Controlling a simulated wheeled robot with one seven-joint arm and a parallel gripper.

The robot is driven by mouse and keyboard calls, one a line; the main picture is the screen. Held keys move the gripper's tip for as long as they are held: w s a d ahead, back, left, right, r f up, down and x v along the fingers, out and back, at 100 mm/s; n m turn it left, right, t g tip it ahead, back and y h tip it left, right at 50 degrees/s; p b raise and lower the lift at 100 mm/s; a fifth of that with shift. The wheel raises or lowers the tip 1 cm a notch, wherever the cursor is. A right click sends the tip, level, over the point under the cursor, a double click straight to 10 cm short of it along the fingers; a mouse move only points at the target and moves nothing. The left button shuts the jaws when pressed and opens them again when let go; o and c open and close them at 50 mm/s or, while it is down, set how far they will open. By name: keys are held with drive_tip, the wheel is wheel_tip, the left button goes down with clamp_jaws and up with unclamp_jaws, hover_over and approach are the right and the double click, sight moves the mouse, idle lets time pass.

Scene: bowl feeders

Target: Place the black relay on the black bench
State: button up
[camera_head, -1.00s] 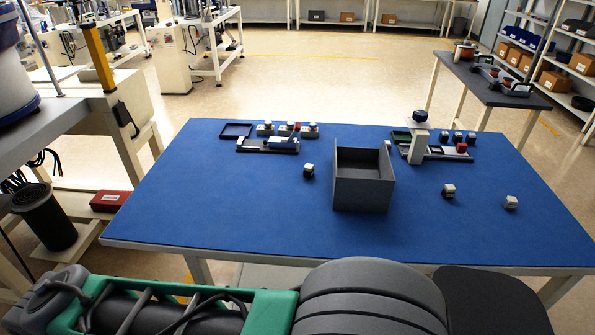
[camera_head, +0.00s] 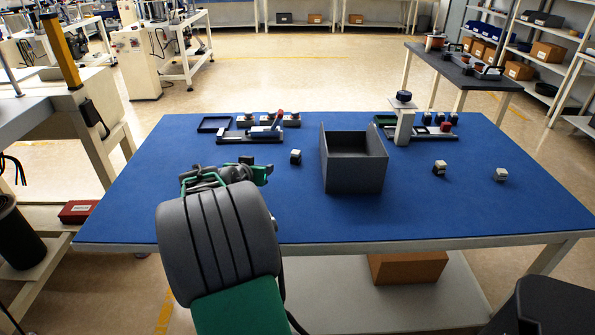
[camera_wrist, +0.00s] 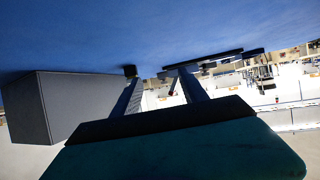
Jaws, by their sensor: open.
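Small dark block-like parts with pale tops stand on the blue table: one left of the grey bin (camera_head: 296,156), and two to the right, a nearer-centre one (camera_head: 439,167) and a far-right one (camera_head: 500,174). I cannot tell which part is the black relay. The dark-topped bench (camera_head: 462,72) stands at the back right, beyond the table. My gripper (camera_wrist: 162,82) is open and empty in the wrist view, over the blue table. A small dark part (camera_wrist: 130,70) shows beyond its left fingertip.
The grey open bin (camera_head: 353,175) stands mid-table and shows at left in the wrist view (camera_wrist: 60,108). Fixtures stand at the back left (camera_head: 250,135) and back right (camera_head: 420,130), the right one with an upright post. The front right of the blue table (camera_head: 470,210) is clear.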

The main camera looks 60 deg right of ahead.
drive_tip(key=m+g+h, duration=0.2)
approach(295, 152)
drive_tip(key=shift+s+d+f, duration=0.35)
drive_tip(key=shift+d+f, duration=0.2)
drive_tip(key=shift+d, duration=0.05)
drive_tip(key=x, duration=0.7)
drive_tip(key=shift+w+d+r+b, duration=0.2)
drive_tip(key=shift+w+d+b, duration=0.15)
drive_tip(key=shift+c, duration=0.2)
drive_tip(key=shift+a, duration=0.1)
clamp_jaws()
